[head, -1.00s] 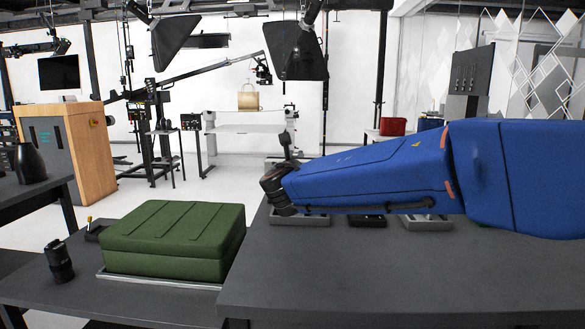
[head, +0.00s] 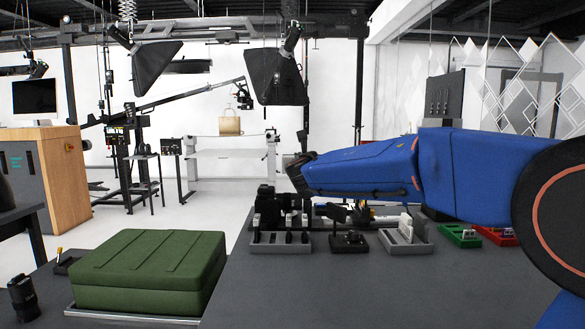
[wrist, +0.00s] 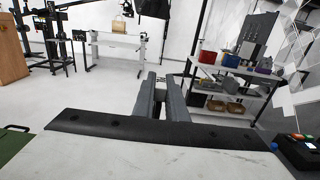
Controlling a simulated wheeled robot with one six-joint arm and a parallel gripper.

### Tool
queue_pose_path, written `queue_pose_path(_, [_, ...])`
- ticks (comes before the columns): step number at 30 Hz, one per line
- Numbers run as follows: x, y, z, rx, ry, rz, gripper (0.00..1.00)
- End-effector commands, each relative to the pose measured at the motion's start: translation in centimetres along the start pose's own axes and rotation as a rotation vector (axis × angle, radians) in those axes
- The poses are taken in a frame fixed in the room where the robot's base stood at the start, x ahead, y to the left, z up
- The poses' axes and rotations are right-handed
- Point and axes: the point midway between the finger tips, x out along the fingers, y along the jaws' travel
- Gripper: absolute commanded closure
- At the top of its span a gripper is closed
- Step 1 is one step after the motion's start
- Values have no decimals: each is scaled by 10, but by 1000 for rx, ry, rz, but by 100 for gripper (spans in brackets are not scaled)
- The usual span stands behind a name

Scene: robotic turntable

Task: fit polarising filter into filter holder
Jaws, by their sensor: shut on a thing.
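In the head view my blue arm reaches left across the dark table, and its dark wrist end (head: 296,172) is above the table's far edge. In the wrist view my gripper (wrist: 161,88) points away over pale floor, with its two grey fingers close together on a narrow thing (wrist: 160,106). That thing is mostly hidden, so I cannot tell whether it is the polarising filter. A small black stand-like device (head: 348,240) sits at the table's far side below the arm. I cannot tell whether it is the filter holder.
A grey tray (head: 266,248) holds several black parts, and another grey tray (head: 403,248) holds pale pieces. Green (head: 460,242) and red (head: 496,238) bins stand at right. A green case (head: 150,270) lies at left on a silver tray. The table's front middle is clear.

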Motion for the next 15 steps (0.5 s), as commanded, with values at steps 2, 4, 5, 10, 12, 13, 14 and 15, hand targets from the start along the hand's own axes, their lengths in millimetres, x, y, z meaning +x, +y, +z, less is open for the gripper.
queue_pose_path(2, [7, -8, 4, -1, -2, -2, 100])
queue_pose_path(4, [10, -11, 6, -2, -1, -1, 100])
queue_pose_path(5, [11, -12, 6, -2, -1, 0, 100])
queue_pose_path(10, [12, -13, 7, -3, -1, 0, 100])
queue_pose_path(12, [12, -13, 7, -2, -1, 0, 100])
queue_pose_path(13, [12, -13, 7, -2, -1, 0, 100])
queue_pose_path(14, [12, -13, 7, -2, -1, 0, 100])
queue_pose_path(15, [12, -13, 7, -1, -1, 0, 100])
